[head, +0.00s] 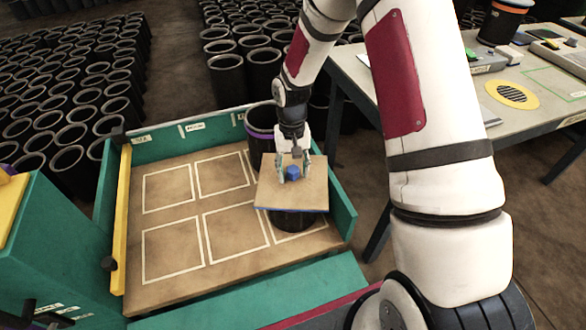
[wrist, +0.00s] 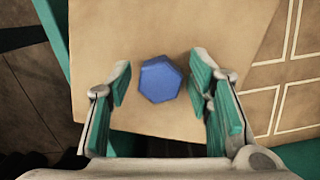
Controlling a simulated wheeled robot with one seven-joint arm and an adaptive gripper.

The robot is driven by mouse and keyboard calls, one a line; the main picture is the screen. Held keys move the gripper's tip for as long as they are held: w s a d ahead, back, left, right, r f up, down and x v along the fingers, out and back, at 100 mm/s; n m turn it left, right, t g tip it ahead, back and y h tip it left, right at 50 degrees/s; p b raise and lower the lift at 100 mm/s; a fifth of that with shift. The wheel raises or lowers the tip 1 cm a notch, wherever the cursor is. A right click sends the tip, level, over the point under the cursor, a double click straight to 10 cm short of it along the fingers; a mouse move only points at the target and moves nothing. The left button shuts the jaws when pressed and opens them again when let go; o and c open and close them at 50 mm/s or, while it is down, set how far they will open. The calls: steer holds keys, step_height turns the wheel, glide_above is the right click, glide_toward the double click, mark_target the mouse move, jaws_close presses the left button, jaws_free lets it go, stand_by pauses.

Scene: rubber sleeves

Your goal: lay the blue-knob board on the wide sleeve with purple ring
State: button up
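The board (head: 265,196) is a brown square plate with a blue six-sided knob (head: 293,173) on top. It lies over a black sleeve (head: 292,221) at the cart's front right; I cannot tell whether they touch, and that sleeve's top is hidden. A wide black sleeve with a purple ring (head: 260,134) stands behind the board, partly hidden by my arm. My gripper (head: 293,178) is down over the board. In the wrist view, its fingers (wrist: 158,90) stand on both sides of the knob (wrist: 160,79) with a gap at each side, above the board (wrist: 120,30).
The green-walled cart (head: 170,142) has a brown floor (head: 190,285) with white-outlined squares, mostly empty on the left. A grey table (head: 545,117) stands at the right with a black, orange-banded sleeve (head: 503,22). Many black sleeves (head: 70,165) crowd the ground behind and left.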

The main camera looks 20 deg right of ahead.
stand_by(0.3)
steer(key=s+r+t+p, duration=0.1)
steer(key=s+r+p, duration=0.1)
steer(key=r, duration=1)
steer(key=s+r+p, duration=0.1)
steer(key=s+r, duration=0.2)
steer(key=r, duration=0.9)
steer(key=s+r+n+t+p, duration=0.1)
steer(key=s+r+p, duration=0.3)
steer(key=s+r, duration=0.5)
steer(key=s+r+n+t+p, duration=0.1)
steer(key=s+r+t+p, duration=0.2)
steer(key=s+r, duration=0.7)
steer(key=s+p, duration=0.1)
steer(key=s, duration=0.7)
steer(key=shift+d+r+t, duration=0.15)
steer(key=shift+r+t, duration=0.05)
steer(key=shift+t, duration=0.1)
